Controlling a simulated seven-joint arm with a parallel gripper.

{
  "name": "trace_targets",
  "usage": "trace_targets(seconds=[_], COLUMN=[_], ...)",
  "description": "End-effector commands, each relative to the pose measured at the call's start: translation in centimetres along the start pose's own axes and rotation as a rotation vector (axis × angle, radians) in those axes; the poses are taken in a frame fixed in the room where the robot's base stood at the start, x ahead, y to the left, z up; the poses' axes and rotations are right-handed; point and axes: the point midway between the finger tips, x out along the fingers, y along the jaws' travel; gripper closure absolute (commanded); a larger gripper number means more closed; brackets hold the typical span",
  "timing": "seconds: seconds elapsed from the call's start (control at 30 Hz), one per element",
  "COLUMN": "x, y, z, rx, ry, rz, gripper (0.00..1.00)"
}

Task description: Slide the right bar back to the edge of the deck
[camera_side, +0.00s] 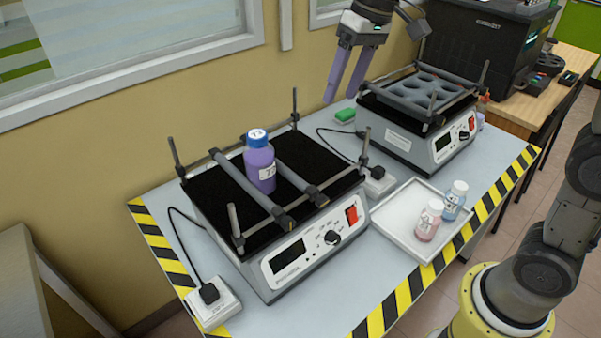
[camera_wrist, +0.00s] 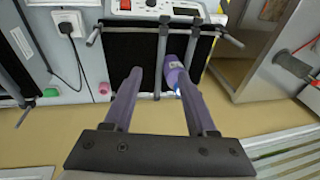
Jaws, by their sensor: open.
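The shaker's black deck (camera_side: 215,190) carries two grey bars and a purple bottle (camera_side: 262,172) with a blue cap. The right bar (camera_side: 288,172) lies inward from the deck's right edge, just right of the bottle. The left bar (camera_side: 240,180) is on the bottle's other side. I cannot tell whether either bar touches the bottle. My gripper (camera_side: 340,99) is open and empty, above and behind the deck's right side. In the wrist view the right bar (camera_wrist: 162,50) appears between my open fingers (camera_wrist: 159,72), beyond their tips, with the bottle (camera_wrist: 174,72) beside it.
Upright posts stand at the deck corners, including one at the front right (camera_side: 365,146). A second shaker (camera_side: 405,135) with a holed rack stands at the back right. A white tray (camera_side: 392,232) holds two small bottles.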

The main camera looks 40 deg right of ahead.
Motion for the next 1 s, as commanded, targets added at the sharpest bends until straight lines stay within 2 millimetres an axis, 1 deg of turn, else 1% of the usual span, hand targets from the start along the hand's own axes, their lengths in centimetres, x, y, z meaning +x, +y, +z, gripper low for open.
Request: trace_targets(seconds=[0.03, 0.1, 0.2, 0.27, 0.33, 0.57, 0.67, 1.0], x=[1.6, 3.4, 5.9, 7.1, 8.2, 10.3, 12.0, 18.5], y=[-0.3, -0.6, -0.7, -0.7, -0.7, -0.7, -0.7, -0.7], z=[-1.4, -2.9, -4.1, -4.4, -4.3, -4.0, -3.6, -2.5], rx=[0.0, 0.0, 0.001, 0.001, 0.002, 0.001, 0.002, 0.001], ry=[-0.033, -0.066, -0.107, -0.128, -0.152, -0.168, -0.17, -0.169], rz=[-0.004, -0.009, -0.009, -0.007, -0.004, -0.002, -0.002, -0.002], gripper=[0.43, 0.43, 0.43, 0.43, 0.43, 0.43, 0.43, 0.43])
